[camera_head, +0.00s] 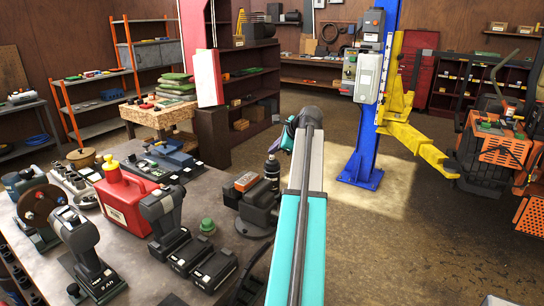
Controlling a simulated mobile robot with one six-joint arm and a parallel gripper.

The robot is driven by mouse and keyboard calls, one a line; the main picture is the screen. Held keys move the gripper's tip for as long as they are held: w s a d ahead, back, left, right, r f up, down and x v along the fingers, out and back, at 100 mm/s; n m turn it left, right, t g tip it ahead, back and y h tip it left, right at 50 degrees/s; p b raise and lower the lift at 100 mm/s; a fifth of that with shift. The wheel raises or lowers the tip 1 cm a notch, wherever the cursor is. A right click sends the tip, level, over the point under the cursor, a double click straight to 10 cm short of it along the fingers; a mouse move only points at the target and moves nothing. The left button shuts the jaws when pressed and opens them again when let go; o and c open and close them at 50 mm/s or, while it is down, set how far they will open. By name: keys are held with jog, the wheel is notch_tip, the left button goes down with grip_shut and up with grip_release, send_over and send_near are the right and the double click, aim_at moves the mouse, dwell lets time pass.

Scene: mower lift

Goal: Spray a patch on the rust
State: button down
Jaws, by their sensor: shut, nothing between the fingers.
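My arm, teal and grey, rises from the bottom centre, and its far end is a dark joint with part of a further link behind it. My gripper's fingers are hidden behind the arm. A dark bottle or can (272,168) stands upright at the workbench's right edge, just left of my arm; I cannot tell if it is a spray can. No rust patch can be made out. An orange mower (502,150) is at the far right, beside the yellow arm (418,140) of a blue lift post (366,150).
The workbench (215,235) at left is crowded with cordless tools, batteries, a red fuel can (124,198) and a vise-like dark block (257,208). Shelves line the walls behind. The concrete floor (400,240) right of my arm is mostly clear.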

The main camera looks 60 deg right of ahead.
jog(key=shift+f, duration=0.5)
jog(key=shift+r+p, duration=0.45)
jog(key=shift+p, duration=0.2)
dwell(0.4)
notch_tip(320, 180, up, 6)
jog(key=p, duration=0.4)
jog(key=shift+p, duration=0.4)
dwell(0.9)
